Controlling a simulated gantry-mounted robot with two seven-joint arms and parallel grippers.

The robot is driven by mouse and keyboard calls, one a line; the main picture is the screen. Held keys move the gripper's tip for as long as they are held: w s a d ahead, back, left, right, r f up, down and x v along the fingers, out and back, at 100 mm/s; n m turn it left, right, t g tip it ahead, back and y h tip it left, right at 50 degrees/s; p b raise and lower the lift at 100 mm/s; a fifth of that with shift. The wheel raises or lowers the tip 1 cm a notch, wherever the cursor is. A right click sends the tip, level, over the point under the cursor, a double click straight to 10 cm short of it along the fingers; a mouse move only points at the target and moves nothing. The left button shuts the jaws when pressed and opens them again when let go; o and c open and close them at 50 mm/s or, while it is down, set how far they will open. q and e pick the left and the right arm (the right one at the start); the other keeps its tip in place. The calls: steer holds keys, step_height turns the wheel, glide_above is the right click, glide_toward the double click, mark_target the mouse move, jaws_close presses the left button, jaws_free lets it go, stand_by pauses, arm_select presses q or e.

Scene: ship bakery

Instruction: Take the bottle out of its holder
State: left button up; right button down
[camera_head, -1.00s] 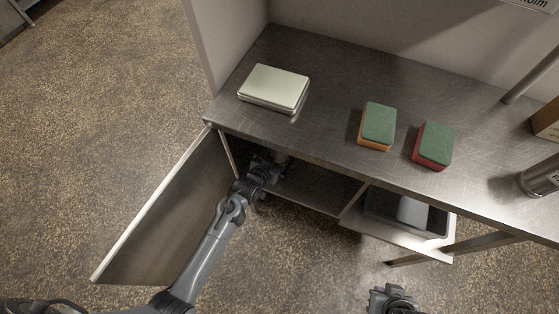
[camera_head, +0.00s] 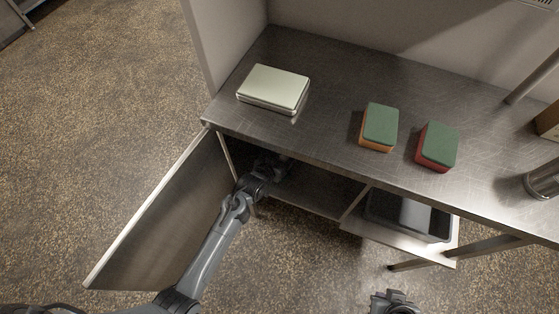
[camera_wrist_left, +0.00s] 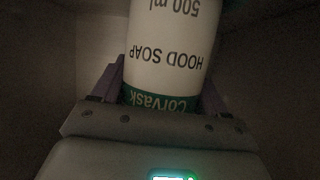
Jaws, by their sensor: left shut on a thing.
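The bottle (camera_wrist_left: 165,55) is white with a green band reading "CorVask", "HOOD SOAP" and "500 ml", upside down in the left wrist view. My left gripper (camera_wrist_left: 160,88) is shut on it, one finger on each side. In the head view my left gripper (camera_head: 277,170) reaches inside the open cabinet under the counter, and the bottle is hidden there. The holder cannot be made out in either view. My right gripper (camera_head: 396,302) is at the bottom edge, away from the cabinet; its jaws are too unclear to judge.
The cabinet door (camera_head: 170,220) stands open to the left of my arm. A metal counter (camera_head: 320,100) above carries a pale tin (camera_head: 273,86), two sponges (camera_head: 380,125) (camera_head: 438,145) and a metal canister (camera_head: 541,183). A grey bin (camera_head: 408,215) sits on the lower shelf at right.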

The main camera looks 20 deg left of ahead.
arm_select(q)
steer(key=shift+r, duration=0.15)
steer(key=shift+c, duration=0.8)
